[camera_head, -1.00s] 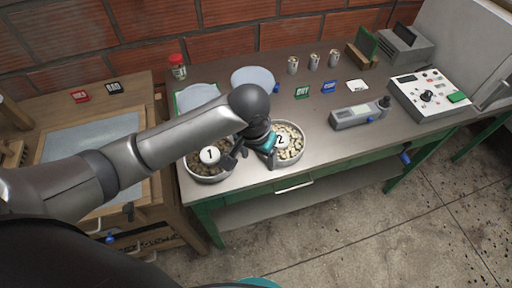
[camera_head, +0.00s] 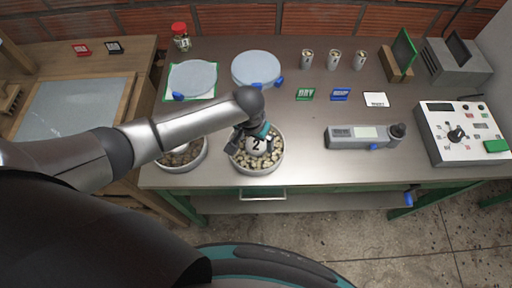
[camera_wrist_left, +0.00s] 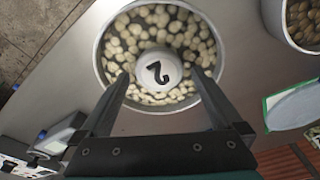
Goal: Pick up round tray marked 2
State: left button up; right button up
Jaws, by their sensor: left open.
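The round tray marked 2 (camera_head: 257,172) stands near the front edge of the metal table in the head view. It is filled with pale beans around a white knob (camera_head: 258,146) bearing the number 2. My left gripper (camera_head: 250,137) is over this tray, pointing down. In the left wrist view the open fingers (camera_wrist_left: 160,76) reach over the tray (camera_wrist_left: 101,58), one on each side of the knob (camera_wrist_left: 158,71). A gap shows between each finger and the knob. My right gripper is not in view.
A second round tray (camera_head: 186,168) of darker beans stands to the left, partly behind my arm. Two pale round plates (camera_head: 256,68) lie behind. A grey handheld device (camera_head: 362,136) and a control box (camera_head: 460,132) are on the right.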

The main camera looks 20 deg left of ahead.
pick_arm(q)
jog(key=shift+w+d+f, duration=0.1)
jog(key=shift+w+f, duration=0.05)
jog(key=shift+f, duration=0.65)
grip_shut()
